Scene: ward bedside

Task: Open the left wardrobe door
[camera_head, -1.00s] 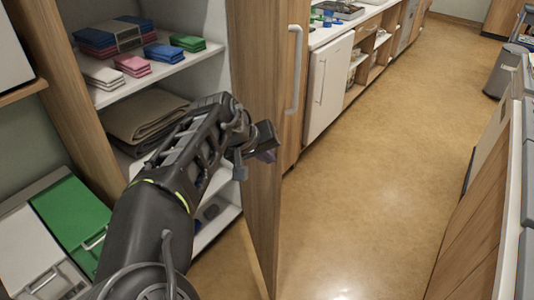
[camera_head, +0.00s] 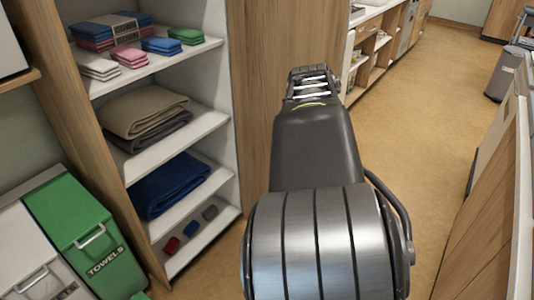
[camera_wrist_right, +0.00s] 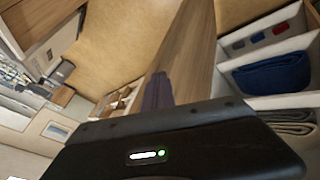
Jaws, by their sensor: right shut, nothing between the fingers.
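The wardrobe's shelves (camera_head: 190,135) are exposed at the left of the head view. The wooden door (camera_head: 262,75) stands open at their right side, and its broad face shows. My right arm reaches up in front of this door, and its far end overlaps the door's right part. My right gripper's fingers are hidden there. In the right wrist view my right gripper (camera_wrist_right: 158,92) is shut and empty, close to the door panel (camera_wrist_right: 188,45). I cannot tell whether it touches the panel. No handle shows on the visible door face. My left gripper is out of view.
Folded towels and cloths (camera_head: 145,110) lie on the shelves. A green towel bin (camera_head: 75,225) stands at the lower left. A low counter runs along the back, with a grey bin (camera_head: 505,72) at the far right. The floor (camera_head: 430,110) between is clear.

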